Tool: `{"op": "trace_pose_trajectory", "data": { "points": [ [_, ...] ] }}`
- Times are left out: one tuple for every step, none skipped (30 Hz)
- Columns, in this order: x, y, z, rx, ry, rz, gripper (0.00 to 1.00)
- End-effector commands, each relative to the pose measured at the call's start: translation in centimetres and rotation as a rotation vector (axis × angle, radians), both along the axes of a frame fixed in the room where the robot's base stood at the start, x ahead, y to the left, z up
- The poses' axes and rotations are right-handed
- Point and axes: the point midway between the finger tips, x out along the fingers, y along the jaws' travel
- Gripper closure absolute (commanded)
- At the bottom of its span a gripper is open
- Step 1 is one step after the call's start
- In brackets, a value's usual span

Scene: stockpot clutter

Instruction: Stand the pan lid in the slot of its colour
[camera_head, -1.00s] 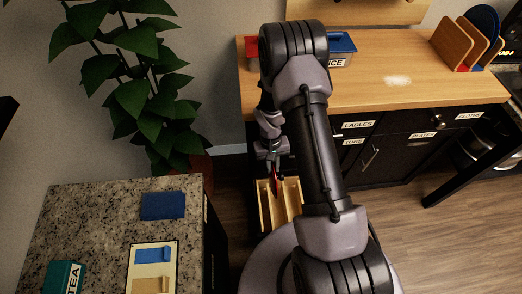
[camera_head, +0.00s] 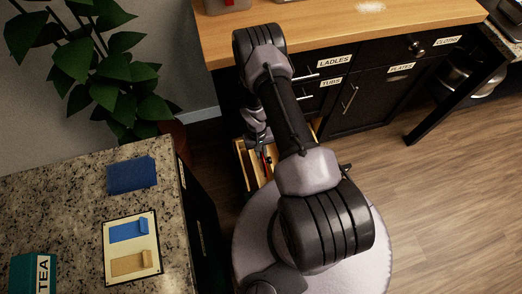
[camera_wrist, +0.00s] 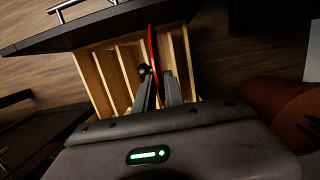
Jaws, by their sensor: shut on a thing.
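The pan lid (camera_wrist: 153,46) is red, thin and seen edge-on in the wrist view, with a dark round knob (camera_wrist: 144,70) beside it. My gripper (camera_wrist: 159,82) is shut on the lid, which stands upright over or in an open wooden drawer (camera_wrist: 88,60). Slats divide the drawer into several long slots. I cannot tell whether the lid's lower edge is down in a slot, and no slot colour shows clearly. In the head view a bit of the red lid (camera_head: 267,161) shows below my gripper; my arm hides much of the drawer.
A granite counter (camera_head: 60,205) on the left holds a blue mat (camera_head: 132,175), a card with blue and tan pieces (camera_head: 132,246) and a TEA box (camera_head: 33,272). A plant (camera_head: 95,75) stands behind. Black cabinets (camera_head: 345,95) stand beyond the drawer. Floor at right is clear.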

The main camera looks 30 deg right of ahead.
Motion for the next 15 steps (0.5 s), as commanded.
{"op": "trace_pose_trajectory", "data": {
  "points": [
    [0.0,0.0,-1.2,0.000,0.001,0.000,1.00],
    [0.0,0.0,-1.6,0.000,0.001,0.000,1.00],
    [0.0,0.0,-2.2,0.000,0.000,0.000,1.00],
    [0.0,0.0,-2.6,0.000,0.000,0.000,1.00],
    [0.0,0.0,-3.0,0.000,0.000,0.000,1.00],
    [0.0,0.0,-3.6,0.000,0.000,0.000,1.00],
    [0.0,0.0,-4.0,0.000,0.000,0.000,1.00],
    [0.0,0.0,-4.2,0.000,0.001,0.000,1.00],
    [0.0,0.0,-4.5,0.000,0.001,0.000,1.00],
    [0.0,0.0,-4.9,0.000,0.001,0.000,1.00],
    [0.0,0.0,-5.3,0.000,0.001,0.000,1.00],
    [0.0,0.0,-5.9,0.000,0.001,0.000,1.00],
    [-0.1,0.0,-6.3,0.001,0.002,0.000,1.00],
    [0.0,0.0,-6.7,0.000,0.000,0.000,1.00],
    [-0.1,0.0,-7.3,0.000,0.001,0.000,1.00]
  ]
}}
